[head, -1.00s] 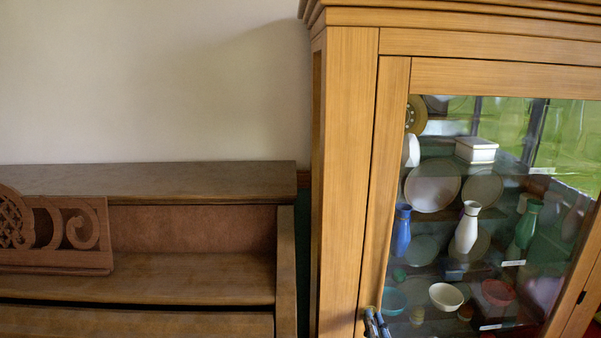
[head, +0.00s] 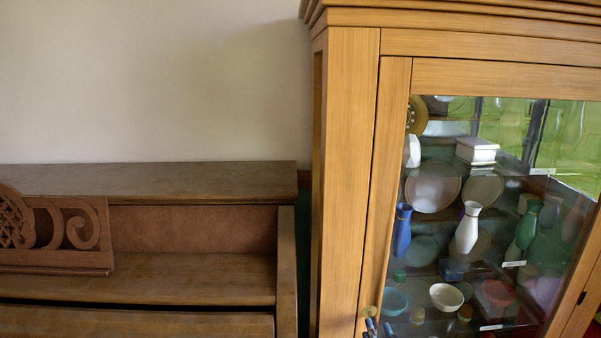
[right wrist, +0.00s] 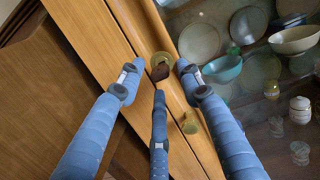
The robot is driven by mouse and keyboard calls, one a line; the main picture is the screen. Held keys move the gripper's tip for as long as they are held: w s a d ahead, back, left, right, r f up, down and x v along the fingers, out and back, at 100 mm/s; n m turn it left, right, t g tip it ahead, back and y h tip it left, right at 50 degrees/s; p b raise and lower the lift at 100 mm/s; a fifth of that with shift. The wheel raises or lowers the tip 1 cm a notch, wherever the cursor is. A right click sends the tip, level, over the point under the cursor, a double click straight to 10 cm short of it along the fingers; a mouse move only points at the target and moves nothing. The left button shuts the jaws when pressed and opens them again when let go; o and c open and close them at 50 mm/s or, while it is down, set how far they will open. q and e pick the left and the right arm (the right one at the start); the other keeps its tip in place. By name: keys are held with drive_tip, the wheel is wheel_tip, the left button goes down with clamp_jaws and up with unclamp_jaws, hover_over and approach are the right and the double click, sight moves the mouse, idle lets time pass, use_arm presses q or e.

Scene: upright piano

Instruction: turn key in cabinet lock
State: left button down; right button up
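The wooden cabinet (head: 345,170) with a glass door stands at the right in the head view. In the right wrist view, a brass round piece (right wrist: 162,58) sits on the door frame with a dark brown part at its front that looks like the key (right wrist: 160,72). My right gripper (right wrist: 157,82) has its blue fingers spread, two on either side of the dark piece and one below it. I see no clear contact. In the head view only the fingertips of my right gripper (head: 377,328) show at the bottom edge. My left gripper is out of view.
A second brass piece, like a knob (right wrist: 189,123), sits on the frame beside the fingers. Behind the glass are a white vase (head: 467,228), a blue vase (head: 402,230) and bowls. A wooden piano (head: 150,185) stands at the left, close to the cabinet's side.

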drive_tip(key=shift+s+f, duration=0.15)
drive_tip(key=shift+s, duration=1.65)
